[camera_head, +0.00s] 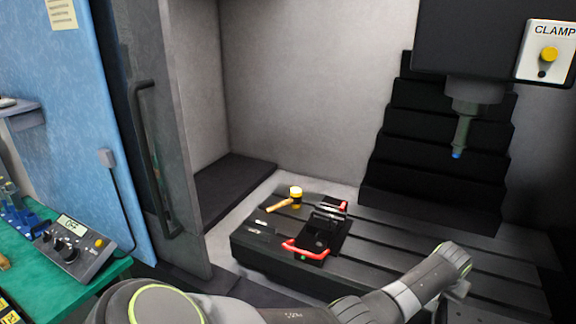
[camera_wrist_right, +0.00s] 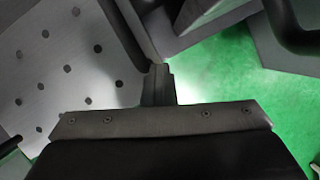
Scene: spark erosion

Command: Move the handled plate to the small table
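The handled plate (camera_head: 312,240) is a dark plate with red handles, one at its near end and one at its far end. It lies on the slotted black machine bed in the head view. A green-topped table (camera_head: 112,272) stands at the lower left; I cannot tell whether it is the small table. One of my arms crosses the bottom of the head view, to the near side of the plate and apart from it; no fingertips show there. In the right wrist view my right gripper (camera_wrist_right: 158,84) has its fingers together, with nothing visible between them.
A mallet (camera_head: 286,199) lies beside the plate on the slotted bed (camera_head: 400,240). A spindle (camera_head: 463,130) hangs above the bed's right part. A grey door with a handle (camera_head: 150,150) stands at left. A control box (camera_head: 75,248) sits on the green table.

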